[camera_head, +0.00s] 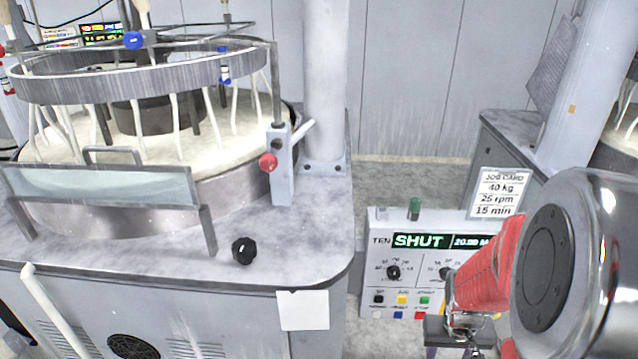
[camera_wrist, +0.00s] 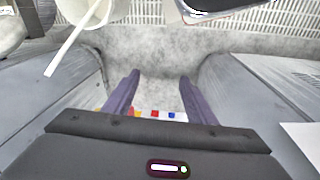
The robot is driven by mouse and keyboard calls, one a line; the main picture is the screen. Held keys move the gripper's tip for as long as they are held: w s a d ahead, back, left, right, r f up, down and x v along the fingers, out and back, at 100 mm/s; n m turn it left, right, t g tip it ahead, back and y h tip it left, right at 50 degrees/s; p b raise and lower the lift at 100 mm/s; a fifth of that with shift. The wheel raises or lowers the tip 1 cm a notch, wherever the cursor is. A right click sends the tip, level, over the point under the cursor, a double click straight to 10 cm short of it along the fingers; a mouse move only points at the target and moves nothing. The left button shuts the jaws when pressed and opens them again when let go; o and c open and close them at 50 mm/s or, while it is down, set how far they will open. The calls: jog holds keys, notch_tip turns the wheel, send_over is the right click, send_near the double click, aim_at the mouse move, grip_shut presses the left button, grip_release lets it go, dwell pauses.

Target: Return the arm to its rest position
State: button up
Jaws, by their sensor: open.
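My gripper (camera_wrist: 160,76) shows in the wrist view as two dark purple fingers set wide apart with nothing between them. In the head view my arm, with a red link and a shiny metal joint, reaches in from the lower right. The gripper's dark body (camera_head: 450,328) is at its lower end, in front of the control box (camera_head: 378,235), and the fingertips are cut off by the bottom edge. The box carries knobs, coloured buttons and a display (camera_head: 420,241) reading SHUT. In the wrist view, small coloured buttons (camera_wrist: 155,114) show between the fingers.
A polishing machine (camera_head: 180,275) with a ring and a pale round platen (camera_head: 240,140) fills the left. A black knob (camera_head: 244,251) and a red-knobbed post (camera_head: 281,175) stand on its top. A job card (camera_head: 498,192) is behind my arm. Open floor (camera_head: 410,185) lies between the machines.

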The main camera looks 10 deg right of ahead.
jog(key=s+a+r+n+t+y, duration=0.1)
jog(key=a+r+n+t, duration=0.3)
jog(key=a+r, duration=1.7)
jog(key=shift+a+r+n+t, duration=0.3)
jog(key=shift+a+r+t, duration=0.15)
jog(key=shift+r, duration=0.4)
